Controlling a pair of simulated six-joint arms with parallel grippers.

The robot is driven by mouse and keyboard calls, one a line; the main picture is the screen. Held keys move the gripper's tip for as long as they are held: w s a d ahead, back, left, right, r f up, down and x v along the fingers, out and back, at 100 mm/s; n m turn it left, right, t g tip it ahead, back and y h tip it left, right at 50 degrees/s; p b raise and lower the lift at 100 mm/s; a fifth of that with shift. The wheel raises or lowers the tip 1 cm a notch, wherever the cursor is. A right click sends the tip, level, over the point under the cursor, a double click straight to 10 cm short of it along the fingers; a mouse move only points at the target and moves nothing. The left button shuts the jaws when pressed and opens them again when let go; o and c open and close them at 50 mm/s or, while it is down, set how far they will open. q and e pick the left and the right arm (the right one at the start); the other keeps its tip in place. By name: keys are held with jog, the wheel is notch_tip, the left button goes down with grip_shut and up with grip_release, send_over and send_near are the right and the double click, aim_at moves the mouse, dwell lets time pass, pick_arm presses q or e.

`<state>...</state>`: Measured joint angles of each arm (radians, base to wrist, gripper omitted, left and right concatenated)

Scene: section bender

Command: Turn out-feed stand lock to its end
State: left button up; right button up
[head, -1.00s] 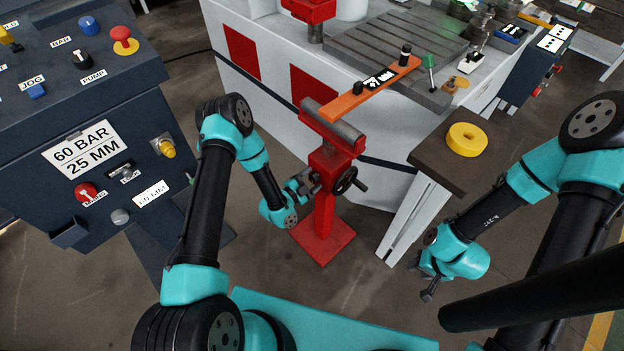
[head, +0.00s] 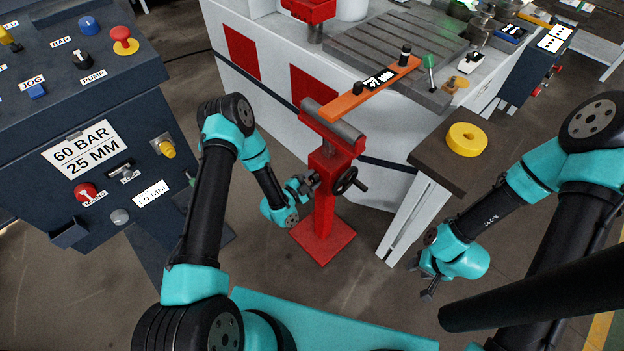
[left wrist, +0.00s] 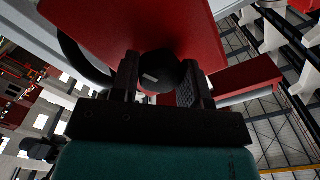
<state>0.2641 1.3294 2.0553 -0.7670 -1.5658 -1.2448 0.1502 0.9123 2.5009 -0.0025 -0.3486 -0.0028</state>
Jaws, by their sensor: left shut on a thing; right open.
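The red out-feed stand (head: 325,200) stands on the floor in the middle of the head view, with a roller across its top. A black handwheel with a crank (head: 346,181) is on its right side. My left gripper (head: 309,183) is at the left side of the stand's post. In the left wrist view its two fingers (left wrist: 163,85) are shut on a round black knob (left wrist: 160,72) against the red stand; this looks like the stand lock. The fingers hide the knob in the head view. My right gripper (head: 424,280) hangs open and empty at the right, low beside the grey table leg.
A dark control console (head: 90,160) stands at the left. The white machine body (head: 270,110) is behind the stand, with an orange bar (head: 370,90) reaching over it. A small table (head: 440,160) at the right holds a yellow ring (head: 467,139).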

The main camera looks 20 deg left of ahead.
pick_arm(q)
jog(key=shift+n, duration=0.4)
jog(key=n, duration=0.9)
jog(key=shift+n, duration=0.4)
jog(key=n, duration=1.1)
jog(key=o, duration=0.9)
jog(key=shift+s+a, duration=0.1)
